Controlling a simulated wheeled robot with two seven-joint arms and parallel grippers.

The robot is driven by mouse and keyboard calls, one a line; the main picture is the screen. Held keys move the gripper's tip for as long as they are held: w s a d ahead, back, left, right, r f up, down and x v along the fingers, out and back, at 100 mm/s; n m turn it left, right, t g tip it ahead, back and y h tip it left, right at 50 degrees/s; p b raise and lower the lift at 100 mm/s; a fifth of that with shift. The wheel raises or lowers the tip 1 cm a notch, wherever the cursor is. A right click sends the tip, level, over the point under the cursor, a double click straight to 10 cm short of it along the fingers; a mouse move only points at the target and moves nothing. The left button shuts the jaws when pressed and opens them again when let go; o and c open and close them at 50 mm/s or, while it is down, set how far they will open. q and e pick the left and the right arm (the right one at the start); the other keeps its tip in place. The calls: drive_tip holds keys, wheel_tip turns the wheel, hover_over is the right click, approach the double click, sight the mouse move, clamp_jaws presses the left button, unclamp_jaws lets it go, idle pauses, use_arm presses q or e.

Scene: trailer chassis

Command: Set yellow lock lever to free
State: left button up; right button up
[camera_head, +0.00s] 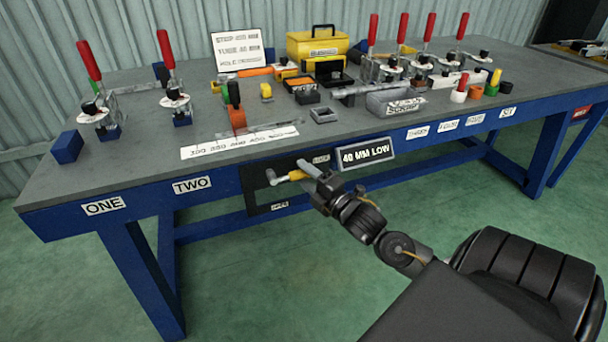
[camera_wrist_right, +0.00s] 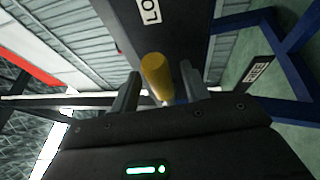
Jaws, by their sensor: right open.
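The yellow lock lever (camera_head: 296,175) sits on a dark plate (camera_head: 257,186) on the table's front edge. In the head view it points roughly level to the right from a silver pivot. In the right wrist view the yellow handle (camera_wrist_right: 155,74) stands between my two fingers, with a visible gap on each side. My right gripper (camera_head: 310,172) is open around or just in front of the handle end; the exact depth is unclear. A label starting "LO" (camera_wrist_right: 149,10) is above the handle. My left gripper is out of view.
A "40 MM LOW" sign (camera_head: 366,154) is fixed right of the plate. The grey tabletop (camera_head: 130,150) above holds red-handled clamps (camera_head: 88,60), a yellow toolbox (camera_head: 318,44) and small bins. The floor in front of the blue frame is clear.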

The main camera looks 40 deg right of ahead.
drive_tip(key=shift+w, duration=0.35)
drive_tip(key=shift+c, duration=0.4)
clamp_jaws()
